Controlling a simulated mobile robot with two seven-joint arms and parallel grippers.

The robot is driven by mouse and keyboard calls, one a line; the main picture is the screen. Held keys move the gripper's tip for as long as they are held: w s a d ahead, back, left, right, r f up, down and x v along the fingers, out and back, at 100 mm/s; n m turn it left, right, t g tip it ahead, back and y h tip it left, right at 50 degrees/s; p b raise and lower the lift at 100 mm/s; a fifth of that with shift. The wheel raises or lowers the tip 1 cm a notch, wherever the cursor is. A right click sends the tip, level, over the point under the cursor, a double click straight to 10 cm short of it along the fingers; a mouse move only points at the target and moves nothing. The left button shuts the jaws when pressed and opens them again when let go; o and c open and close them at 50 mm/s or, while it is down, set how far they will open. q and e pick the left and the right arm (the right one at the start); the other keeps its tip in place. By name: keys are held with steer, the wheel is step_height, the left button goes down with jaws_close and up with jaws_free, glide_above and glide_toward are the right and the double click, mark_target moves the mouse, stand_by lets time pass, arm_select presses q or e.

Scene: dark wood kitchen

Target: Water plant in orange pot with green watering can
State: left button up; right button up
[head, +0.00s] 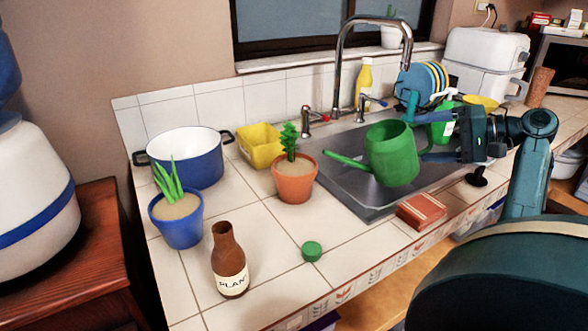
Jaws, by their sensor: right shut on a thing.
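The green watering can (391,153) is held above the sink, its spout (345,161) pointing left toward the orange pot (295,182). The spout tip is apart from the pot, just to its right. The orange pot stands on the tiled counter left of the sink and holds a small green plant (290,139) in pale soil. My right gripper (440,150) comes in from the right and is shut on the can at its right side; the handle is partly hidden by the gripper. My left gripper is not in view.
A blue pot plant (178,224), a brown bottle (229,266), a green cap (312,251), a blue cooking pot (190,165) and a yellow container (259,147) stand on the counter. A red box (421,212) lies by the sink (368,200). The tap (338,70) rises behind the can.

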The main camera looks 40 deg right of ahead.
mark_target(429, 149)
steer(key=d+f+t, duration=0.1)
steer(key=s+d+f+m+t+y, duration=0.1)
steer(key=s+d+f+t+y, duration=0.1)
steer(key=shift+d+f+m+p, duration=0.15)
steer(key=shift+f+m+p, duration=0.15)
steer(key=shift+m, duration=0.1)
steer(key=shift+r, duration=0.15)
